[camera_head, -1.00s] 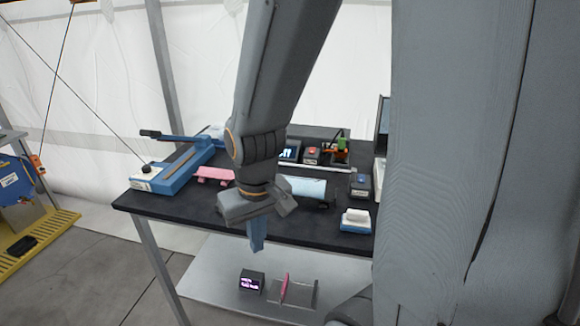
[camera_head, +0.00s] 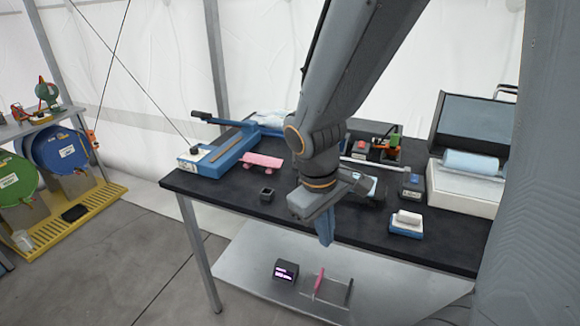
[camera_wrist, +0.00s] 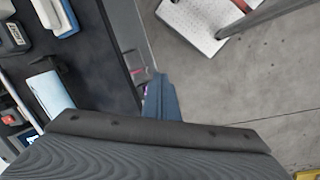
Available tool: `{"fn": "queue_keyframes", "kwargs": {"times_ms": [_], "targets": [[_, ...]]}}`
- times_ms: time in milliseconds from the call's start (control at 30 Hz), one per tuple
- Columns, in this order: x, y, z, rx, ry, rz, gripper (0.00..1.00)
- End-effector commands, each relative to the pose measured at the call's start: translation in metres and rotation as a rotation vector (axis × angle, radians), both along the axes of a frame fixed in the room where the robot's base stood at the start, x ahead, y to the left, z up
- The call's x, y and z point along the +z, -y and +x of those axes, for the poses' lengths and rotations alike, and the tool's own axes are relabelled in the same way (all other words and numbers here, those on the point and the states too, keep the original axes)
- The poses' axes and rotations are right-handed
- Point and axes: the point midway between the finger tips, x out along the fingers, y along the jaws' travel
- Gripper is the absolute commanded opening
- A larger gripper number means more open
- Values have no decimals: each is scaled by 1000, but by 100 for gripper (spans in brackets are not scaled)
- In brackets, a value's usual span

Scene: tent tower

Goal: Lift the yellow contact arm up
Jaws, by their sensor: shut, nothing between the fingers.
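My gripper (camera_head: 325,228) hangs in front of the black table's (camera_head: 230,195) front edge, fingers pointing down, shut and empty. In the wrist view its closed blue-grey fingers (camera_wrist: 161,98) are over the area beside the table edge, above the lower shelf. I cannot make out a yellow contact arm in either view. A small orange and green item (camera_head: 393,140) stands at the back of the table, partly behind other things. My arm hides part of the table's middle.
On the table are a blue long-armed device (camera_head: 225,152), a pink board (camera_head: 262,161), a small dark cup (camera_head: 267,195), a blue-white block (camera_head: 407,222) and an open case (camera_head: 450,190). The lower shelf (camera_head: 240,270) holds a small display (camera_head: 286,271).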

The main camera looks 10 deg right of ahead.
Motion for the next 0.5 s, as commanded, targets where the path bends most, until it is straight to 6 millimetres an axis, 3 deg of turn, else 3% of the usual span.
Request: {"fn": "queue_keyframes", "kwargs": {"times_ms": [100, 267, 400, 500], "targets": [[-12, -4, 19, 397, -86, -204, 0], [-3, -17, 71, 879, -148, -530, 0], [17, -48, 121, 1186, -150, -801, 0], [30, -73, 145, 1324, -137, -947, 0]]}}
